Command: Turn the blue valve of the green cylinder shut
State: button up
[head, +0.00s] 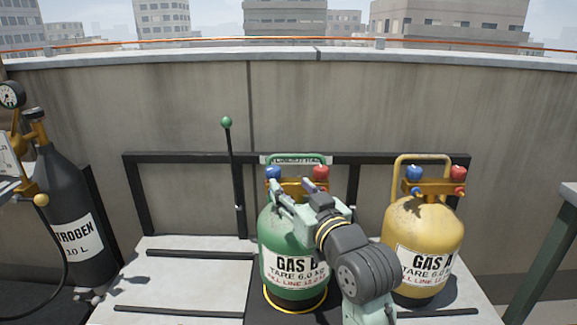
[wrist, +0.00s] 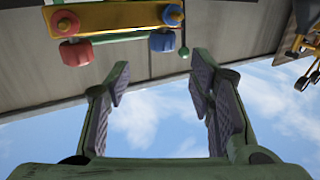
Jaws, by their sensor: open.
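The green cylinder (head: 281,236), labelled GAS B, stands upright on the platform, partly hidden behind my arm. Its blue valve (head: 273,172) is at the left of its brass manifold and its red valve (head: 321,172) at the right. My gripper (head: 277,193) is just below and in front of the blue valve in the head view. In the wrist view my gripper (wrist: 160,72) is open and empty. The blue valve (wrist: 162,41) lies beyond the fingertips, roughly in line with the gap and apart from them. The red valve (wrist: 75,52) is off to the left there.
A yellow cylinder (head: 422,228), labelled GAS A, with its own blue and red valves stands to the right. A black nitrogen cylinder (head: 73,220) with a gauge is at left. A lever with a green knob (head: 227,122) rises behind the platform, beside the black rack (head: 180,158).

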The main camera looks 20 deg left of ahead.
aim_at(276, 172)
jog(key=p+x, duration=0.1)
jog(key=x, duration=0.9)
jog(key=shift+s+a, duration=0.1)
jog(key=shift+a, duration=0.1)
jog(key=shift+c, duration=0.3)
grip_shut()
